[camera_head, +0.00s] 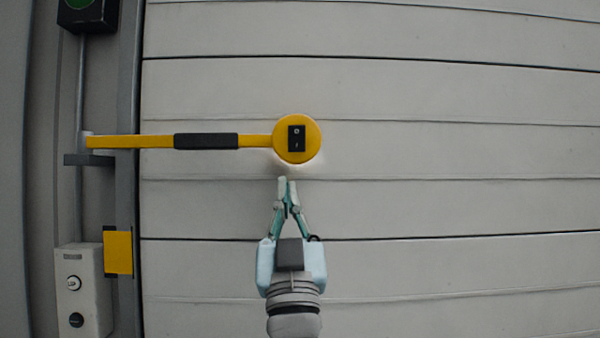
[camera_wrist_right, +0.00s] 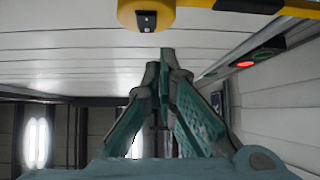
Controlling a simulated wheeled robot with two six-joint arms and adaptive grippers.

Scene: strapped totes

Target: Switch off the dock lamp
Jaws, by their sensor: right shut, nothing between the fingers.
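The dock lamp has a round yellow head (camera_head: 311,153) at the end of a yellow arm (camera_head: 256,141) with a black sleeve. A black rocker switch (camera_head: 297,139) marked 0 and I sits on the head. My right gripper (camera_head: 287,181) is just below the lamp head, fingers pointing up at it, shut and empty, apart from it in the picture. In the right wrist view the lamp head (camera_wrist_right: 128,14) and its switch (camera_wrist_right: 146,21) show at the top, above the shut fingertips (camera_wrist_right: 160,57). A pale glow shows around the head's lower edge. My left gripper is not in view.
The lamp arm joins a wall bracket (camera_head: 88,160) at the left. A grey control box (camera_head: 84,290) with a white and a black button is at lower left, beside a yellow plate (camera_head: 118,252). The pale slatted door (camera_head: 450,210) is clear at the right.

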